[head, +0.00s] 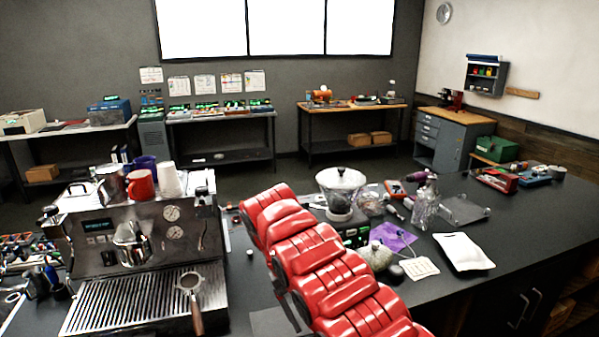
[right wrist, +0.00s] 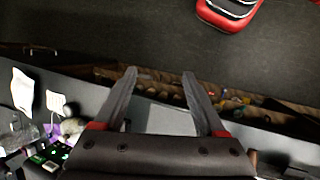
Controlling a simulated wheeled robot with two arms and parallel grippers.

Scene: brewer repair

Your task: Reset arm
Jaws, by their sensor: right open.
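My right gripper (right wrist: 160,74) shows in the right wrist view with its two grey fingers spread apart and nothing between them. Beyond the fingers lie the dark counter's edge, an open shelf under it, and the dark floor. In the head view a red segmented arm of mine crosses the middle of the counter (head: 517,237) from the bottom up to the left; no gripper shows there. My left gripper is in neither view.
An espresso machine (head: 97,258) with a portafilter (head: 189,284) on its grate stands at the left, cups on top. Right of my arm are a grinder (head: 341,180), a purple cloth (head: 393,237), a glass bottle (head: 424,212) and a white tray (head: 463,251). The right counter is partly bare.

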